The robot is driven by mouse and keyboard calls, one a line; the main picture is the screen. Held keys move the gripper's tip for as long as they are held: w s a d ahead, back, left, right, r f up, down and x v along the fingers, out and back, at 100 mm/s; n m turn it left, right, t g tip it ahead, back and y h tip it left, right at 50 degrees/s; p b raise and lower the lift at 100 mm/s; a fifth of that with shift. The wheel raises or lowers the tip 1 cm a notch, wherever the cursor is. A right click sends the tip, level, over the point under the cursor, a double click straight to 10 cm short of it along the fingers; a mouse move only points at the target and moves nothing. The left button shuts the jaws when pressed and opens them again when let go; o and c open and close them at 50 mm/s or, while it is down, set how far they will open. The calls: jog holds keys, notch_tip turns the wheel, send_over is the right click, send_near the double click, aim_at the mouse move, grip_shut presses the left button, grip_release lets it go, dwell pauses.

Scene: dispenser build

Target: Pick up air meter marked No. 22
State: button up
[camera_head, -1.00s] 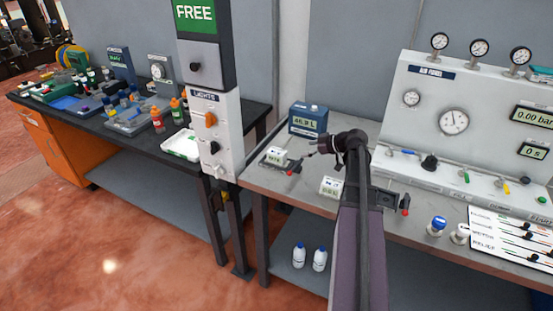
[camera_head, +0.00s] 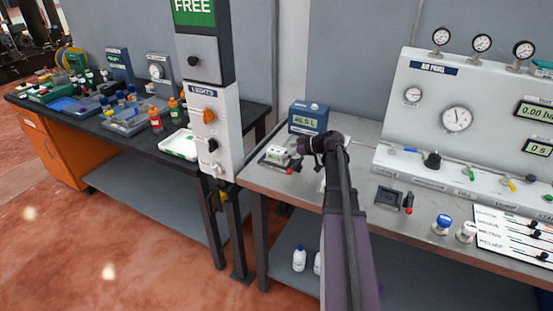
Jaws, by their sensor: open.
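A small white meter (camera_head: 279,153) sits on a dark holder with a red knob at the left end of the grey bench. Its marking is too small to read. My gripper (camera_head: 299,147) is open, just right of this meter and partly over it. I cannot tell whether they touch. A second white meter (camera_head: 322,184) is almost wholly hidden behind my arm, with only a sliver showing. I cannot tell which of the two is No. 22.
A blue box reading about 46.0 L (camera_head: 307,119) stands close behind my gripper. The air panel (camera_head: 440,120) fills the bench's right rear. A dark holder (camera_head: 388,198) with a red-tipped lever is to the right. A tall post (camera_head: 214,130) stands left of the bench.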

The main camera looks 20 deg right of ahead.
aim_at(277, 153)
jog(key=shift+b+x, duration=1.05)
jog(key=shift+x, duration=1)
jog(key=shift+w+a+f, duration=0.2)
jog(key=shift+w+a, duration=0.15)
jog(key=shift+w, duration=0.1)
jog(key=shift+s, duration=0.1)
jog(key=c, duration=1.3)
